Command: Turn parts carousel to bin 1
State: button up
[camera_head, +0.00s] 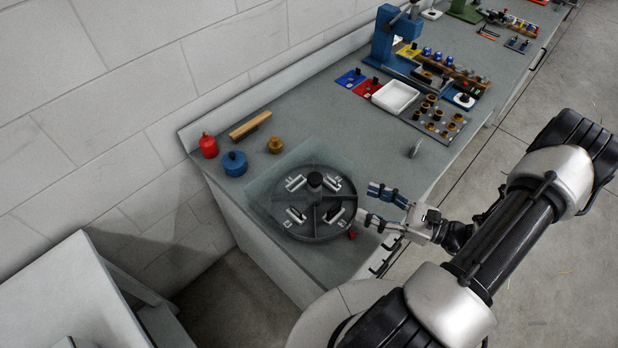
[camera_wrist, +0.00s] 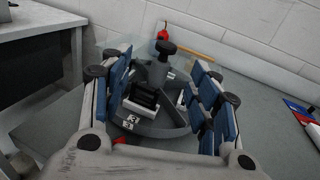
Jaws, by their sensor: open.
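The parts carousel (camera_head: 317,231) is a round dark grey turntable near the bench's left end, split into bins that hold light and dark parts. A black knob (camera_head: 315,179) stands at its centre; it also shows in the wrist view (camera_wrist: 167,50). A small red marker (camera_head: 351,235) sits at the carousel's near right edge. In the wrist view the near rim carries white number plates (camera_wrist: 130,121), too small to read surely. My gripper (camera_head: 372,204) is open at the carousel's right side. Its blue-padded fingers frame the near rim and bin in the wrist view, with nothing gripped.
A clear panel (camera_head: 268,188) stands at the carousel's far left. Red (camera_head: 208,146) and blue (camera_head: 234,163) containers, a brass piece (camera_head: 275,145) and a wooden-handled brush (camera_head: 250,125) lie behind. A blue press (camera_head: 384,40) and white tray (camera_head: 395,96) stand farther right. The bench between is mostly clear.

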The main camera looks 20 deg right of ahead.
aim_at(322, 181)
jog(key=shift+m+t+h, duration=0.3)
jog(key=shift+m+t, duration=0.3)
jog(key=x, duration=0.5)
jog(key=f+b+x, duration=0.1)
jog(key=x, duration=1)
jog(key=shift+w+f, duration=0.15)
jog(key=shift+w, duration=0.25)
jog(key=shift+c, duration=0.5)
grip_shut()
